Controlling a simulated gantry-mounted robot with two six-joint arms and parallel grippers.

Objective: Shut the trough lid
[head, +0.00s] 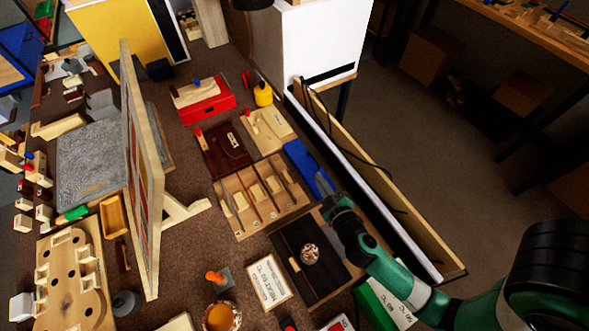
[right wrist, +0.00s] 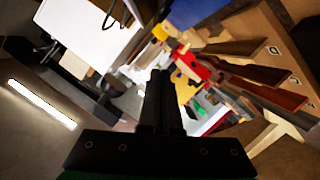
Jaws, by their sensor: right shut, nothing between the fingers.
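A long narrow trough runs along the right edge of the bench in the head view. Its long pale wooden board (head: 418,228), which looks like the lid, stands raised on the outer side, beside a white strip (head: 365,187). Dark cables (head: 372,163) lie between and over them, so the trough looks open. My right gripper (head: 324,184) is shut and empty, over the bench just left of the trough, near a blue box (head: 300,160). It does not appear to touch the lid. Its shut fingers also show in the right wrist view (right wrist: 160,78). My left gripper is not in view.
A divided wooden tray (head: 232,222) and a dark board with a round item (head: 290,248) lie left of my right gripper. A white box (head: 325,40) stands at the trough's far end. An upright panel (head: 143,170) stands further left. Open floor lies right of the trough.

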